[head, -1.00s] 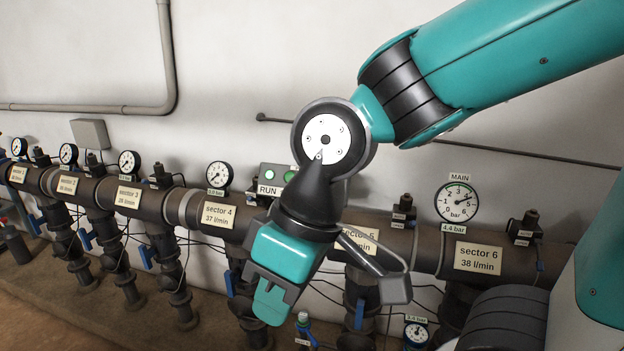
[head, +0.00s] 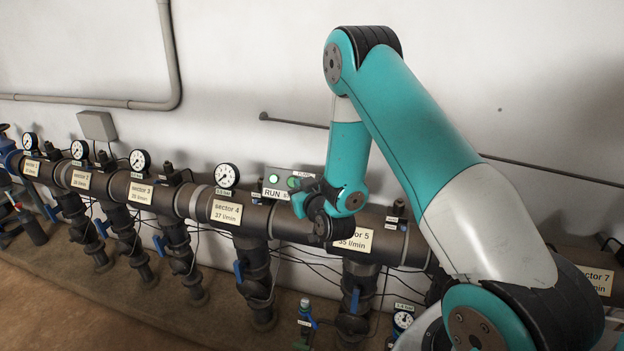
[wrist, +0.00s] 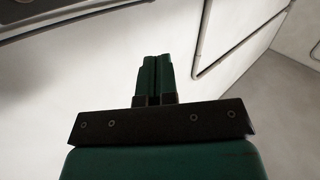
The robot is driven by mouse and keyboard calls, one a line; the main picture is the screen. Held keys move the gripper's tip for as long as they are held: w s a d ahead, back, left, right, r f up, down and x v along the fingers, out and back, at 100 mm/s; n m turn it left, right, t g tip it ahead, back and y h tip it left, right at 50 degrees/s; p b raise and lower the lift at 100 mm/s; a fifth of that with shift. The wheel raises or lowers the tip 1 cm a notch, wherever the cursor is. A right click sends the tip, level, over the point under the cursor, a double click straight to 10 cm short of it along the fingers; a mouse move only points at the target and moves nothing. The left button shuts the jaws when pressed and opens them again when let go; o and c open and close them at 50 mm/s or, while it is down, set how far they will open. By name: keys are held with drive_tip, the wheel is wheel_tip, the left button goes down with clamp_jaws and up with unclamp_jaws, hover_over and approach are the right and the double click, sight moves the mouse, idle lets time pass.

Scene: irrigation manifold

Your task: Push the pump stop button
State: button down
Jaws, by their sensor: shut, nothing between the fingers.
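The pump control box (head: 271,169) is a small grey box above the manifold pipe in the head view, with a "RUN" label (head: 273,193). A green lamp or button (head: 273,179) shows on its left, with another green round part (head: 293,182) beside it. My gripper (head: 299,203) is in front of the box's lower right, and my arm hides that side. I cannot make out a stop button. In the wrist view, my gripper's two fingers (wrist: 157,60) are together and empty, with pale wall beyond them. I cannot tell whether the gripper touches the box.
The dark manifold pipe (head: 287,225) runs along the wall just below the box. The sector 4 gauge (head: 227,176) stands to the left, above the sector 4 label (head: 227,212). Valves and thin cables hang below. The wall above is mostly clear.

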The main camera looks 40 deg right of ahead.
drive_tip(key=shift+d+f+b, duration=0.1)
drive_tip(key=shift+f+b, duration=0.05)
drive_tip(key=shift+b, duration=0.15)
drive_tip(key=w+d+f+b, duration=0.4)
drive_tip(key=d+b, duration=0.2)
drive_tip(key=b, duration=1)
drive_tip(key=shift+w, duration=0.35)
drive_tip(key=shift+f+b, duration=0.2)
drive_tip(key=shift+b, duration=0.3)
idle(1.2)
drive_tip(key=shift+w+d+f+b, duration=0.1)
drive_tip(key=shift+w+d+b, duration=0.15)
drive_tip(key=shift+b, duration=0.1)
